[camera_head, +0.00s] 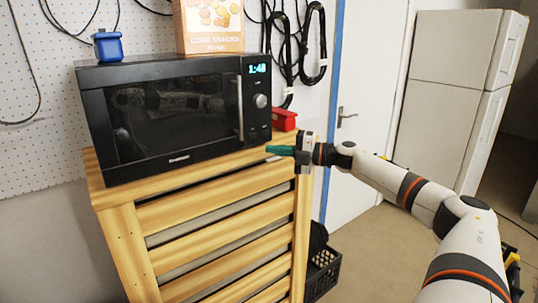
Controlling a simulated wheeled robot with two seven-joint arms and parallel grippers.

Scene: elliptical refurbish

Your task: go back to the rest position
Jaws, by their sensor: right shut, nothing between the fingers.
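My right gripper (283,151) is at the right front edge of the wooden cabinet top, just below the microwave's lower right corner. Its green fingers point left and are shut with nothing between them. My right arm comes in from the lower right and reaches toward the cabinet. My left gripper is not in view.
A black microwave (180,115), door closed, stands on a slatted wooden cabinet (215,215). A blue container (108,45) and a snack box (210,27) stand on it. A red object (284,119) sits beside it. A black crate (322,272) is on the floor; a white fridge (450,100) stands at right.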

